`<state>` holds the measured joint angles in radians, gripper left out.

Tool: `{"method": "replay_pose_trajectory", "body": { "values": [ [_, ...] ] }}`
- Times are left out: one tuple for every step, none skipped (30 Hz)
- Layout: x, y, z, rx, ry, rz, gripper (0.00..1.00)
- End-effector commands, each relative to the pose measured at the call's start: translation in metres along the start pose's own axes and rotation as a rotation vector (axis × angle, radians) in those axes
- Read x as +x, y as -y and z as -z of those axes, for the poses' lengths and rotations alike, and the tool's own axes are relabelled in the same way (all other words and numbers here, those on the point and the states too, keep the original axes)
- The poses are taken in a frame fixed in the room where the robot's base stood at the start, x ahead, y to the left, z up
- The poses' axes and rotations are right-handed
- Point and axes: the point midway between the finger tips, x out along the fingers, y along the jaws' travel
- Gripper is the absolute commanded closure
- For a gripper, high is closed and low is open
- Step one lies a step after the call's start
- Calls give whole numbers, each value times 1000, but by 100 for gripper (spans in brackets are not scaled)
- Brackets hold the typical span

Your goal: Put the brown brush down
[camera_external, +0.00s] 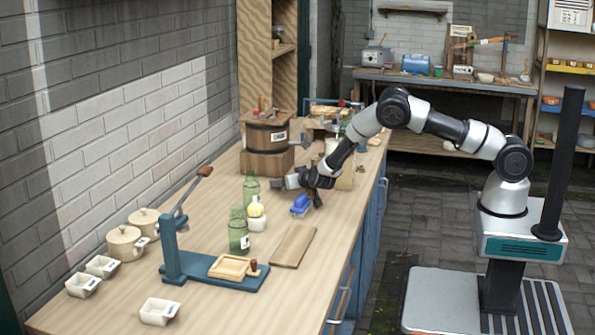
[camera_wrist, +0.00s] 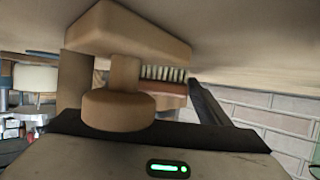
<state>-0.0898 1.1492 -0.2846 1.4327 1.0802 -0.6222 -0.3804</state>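In the wrist view a reddish-brown brush (camera_wrist: 172,89) with pale bristles shows beside a dark finger of my gripper (camera_wrist: 150,105). A pale-brown wooden block with a neck and round knob (camera_wrist: 116,108) stands in front and hides part of the brush. The other finger is hidden, so I cannot tell whether the gripper is shut on the brush. In the external view my gripper (camera_external: 292,182) is low over the bench, with a small dark-brown piece (camera_external: 317,199) just below the wrist. A blue brush (camera_external: 300,203) is beside it on the bench.
A brown board (camera_external: 294,247) lies on the wooden bench (camera_external: 215,220). A wooden churn (camera_external: 267,135) stands behind. A blue lever press (camera_external: 172,255) and pale pots (camera_external: 125,243) are farther left.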

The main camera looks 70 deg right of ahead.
Motion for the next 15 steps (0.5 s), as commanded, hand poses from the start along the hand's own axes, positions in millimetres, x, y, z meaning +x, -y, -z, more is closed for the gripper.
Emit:
{"method": "replay_pose_trajectory", "body": {
  "values": [
    [0,0,1,0,0,0,22],
    [0,0,0,0,0,0,22],
    [0,0,1,0,0,0,22],
    [0,0,1,0,0,0,22],
    [0,0,1,0,0,0,22],
    [0,0,1,0,0,0,22],
    [0,0,1,0,0,0,22],
    [0,0,1,0,0,0,22],
    [-1,0,2,0,0,0,22],
    [-1,0,3,0,0,0,22],
    [-2,0,5,0,0,0,22],
    [-4,0,6,0,0,0,22],
    [-7,1,4,0,0,1,22],
    [-11,1,4,0,0,1,22],
    [-18,2,4,-1,0,2,22]
  ]
}}
